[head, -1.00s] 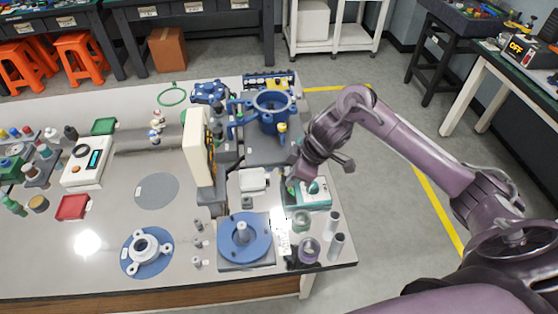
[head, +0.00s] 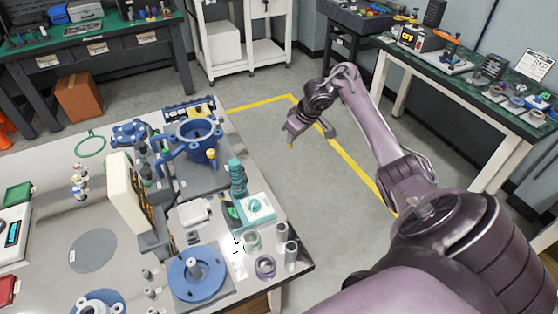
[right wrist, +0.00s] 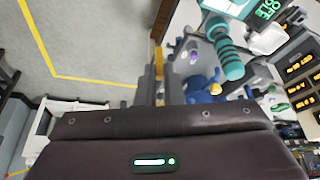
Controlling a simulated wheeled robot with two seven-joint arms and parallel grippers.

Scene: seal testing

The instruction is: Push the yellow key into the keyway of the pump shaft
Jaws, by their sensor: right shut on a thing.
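My right gripper (head: 292,141) is raised past the right edge of the table, over the grey floor in the head view. It is shut on the yellow key (right wrist: 158,57), a narrow strip between the fingertips in the right wrist view. Only a tiny yellow tip shows below the fingers in the head view. An upright grey shaft (head: 194,268) stands in a blue round flange (head: 190,284) near the table's front, well apart from the key. Its keyway is too small to make out. My left gripper is not in view.
A teal device (head: 255,208) with a ribbed teal handle (head: 238,178) stands near the table's right edge; the handle shows close to the fingers in the right wrist view (right wrist: 229,58). A blue pump housing (head: 195,138) stands behind. Grey cylinders (head: 291,256) stand at the front right corner.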

